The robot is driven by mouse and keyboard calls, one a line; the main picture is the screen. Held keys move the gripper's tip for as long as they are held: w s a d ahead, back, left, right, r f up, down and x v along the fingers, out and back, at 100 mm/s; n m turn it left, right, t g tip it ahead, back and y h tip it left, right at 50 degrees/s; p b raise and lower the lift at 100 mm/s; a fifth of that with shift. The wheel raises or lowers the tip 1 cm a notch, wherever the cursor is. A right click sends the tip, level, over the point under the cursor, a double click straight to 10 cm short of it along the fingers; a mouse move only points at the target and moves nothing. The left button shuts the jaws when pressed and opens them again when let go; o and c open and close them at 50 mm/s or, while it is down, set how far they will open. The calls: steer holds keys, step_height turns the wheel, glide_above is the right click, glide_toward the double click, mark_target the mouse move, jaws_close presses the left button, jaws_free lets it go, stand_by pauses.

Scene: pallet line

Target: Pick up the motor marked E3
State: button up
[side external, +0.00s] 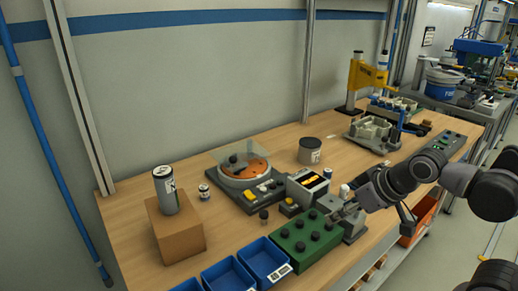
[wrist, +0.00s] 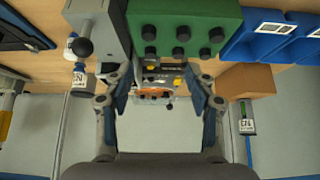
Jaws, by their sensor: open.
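No marking reads clearly as E3, so I cannot tell which thing is the E3 motor. A silver labelled cylinder (side external: 171,190) stands upright on a cardboard box; it also shows at the right of the wrist view (wrist: 246,118), with an unclear label. Another small labelled cylinder (wrist: 78,76) shows at the left of the wrist view. A small silver cylinder (side external: 204,191) stands on the table behind the box. My gripper (wrist: 158,86) is open, with nothing visible between its fingers. In the side view its end is near the green block, partly hidden by my arm.
The green block with black knobs (side external: 302,227) and blue bins (side external: 264,258) line the front edge. The cardboard box (side external: 176,229) stands left. A turntable device (side external: 243,170) and dark can (side external: 309,150) stand behind. The wooden table's (side external: 130,212) left end is partly clear.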

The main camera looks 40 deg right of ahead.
steer(key=shift+r, duration=0.1)
steer(key=w+a+r, duration=0.2)
steer(key=w+r, duration=0.4)
steer(key=w, duration=0.3)
steer(key=n+g+y, duration=0.1)
steer(key=n+g, duration=0.2)
glide_above(204, 187)
steer(key=s+d, duration=0.2)
steer(key=s, duration=0.2)
step_height(204, 187, down, 6)
steer(key=x, duration=0.6)
steer(key=shift+w+a, duration=0.2)
steer(key=shift+a, duration=0.05)
steer(key=shift+a+x, duration=0.15)
steer(key=shift+x, duration=1.2)
steer(key=shift+a+x, duration=0.15)
steer(key=shift+x, duration=1.15)
steer(key=shift+s, duration=0.2)
steer(key=shift+c, duration=0.3)
